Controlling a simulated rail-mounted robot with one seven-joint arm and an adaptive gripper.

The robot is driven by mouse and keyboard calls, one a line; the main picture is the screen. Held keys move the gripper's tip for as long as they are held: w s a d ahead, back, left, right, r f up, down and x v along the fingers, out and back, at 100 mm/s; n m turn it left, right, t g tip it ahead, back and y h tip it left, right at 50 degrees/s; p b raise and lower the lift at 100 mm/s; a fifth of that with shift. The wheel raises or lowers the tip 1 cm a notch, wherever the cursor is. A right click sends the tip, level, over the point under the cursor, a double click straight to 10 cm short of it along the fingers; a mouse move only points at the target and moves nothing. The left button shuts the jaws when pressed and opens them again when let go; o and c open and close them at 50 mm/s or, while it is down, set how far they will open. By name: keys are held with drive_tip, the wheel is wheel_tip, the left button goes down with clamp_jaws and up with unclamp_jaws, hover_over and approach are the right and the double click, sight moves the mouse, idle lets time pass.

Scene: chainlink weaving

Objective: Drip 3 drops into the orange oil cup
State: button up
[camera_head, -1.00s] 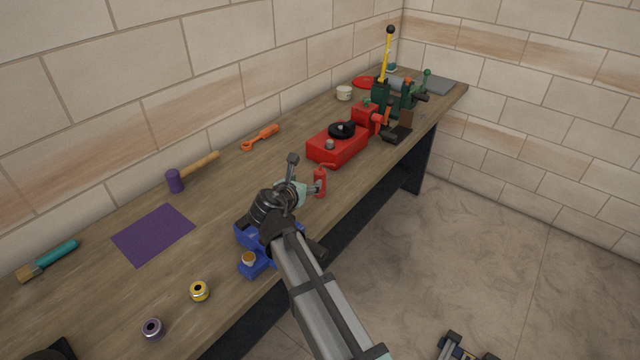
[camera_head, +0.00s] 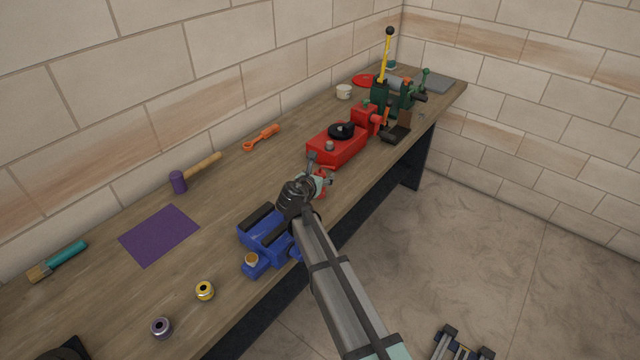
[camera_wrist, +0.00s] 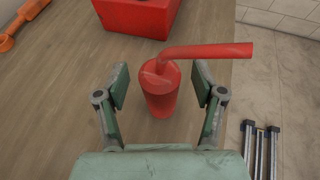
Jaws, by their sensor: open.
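A red oil can (camera_wrist: 160,92) with a long bent spout (camera_wrist: 207,51) stands upright on the bench in the wrist view, its spout pointing right. My gripper (camera_wrist: 160,86) is open, with one finger on each side of the can and gaps showing between. In the head view the gripper (camera_head: 325,180) is at the bench's front edge and hides most of the can. I cannot tell for sure which part is the orange oil cup; a small orange-topped part (camera_head: 407,81) shows on the green machine, and an orange-brown cap (camera_head: 251,259) on the blue vise.
A red machine (camera_head: 337,151) stands just beyond the can. The blue vise (camera_head: 262,232) is left of my gripper. A yellow lever (camera_head: 386,56) rises at the far end. An orange wrench (camera_head: 262,138) lies by the wall. The bench between is clear.

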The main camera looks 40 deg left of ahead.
drive_tip(key=shift+w+f, duration=0.1)
drive_tip(key=shift+w, duration=0.15)
clamp_jaws()
wheel_tip(320, 180, up, 20)
drive_tip(key=b, duration=0.4)
idle(0.4)
drive_tip(key=shift+a, duration=0.1)
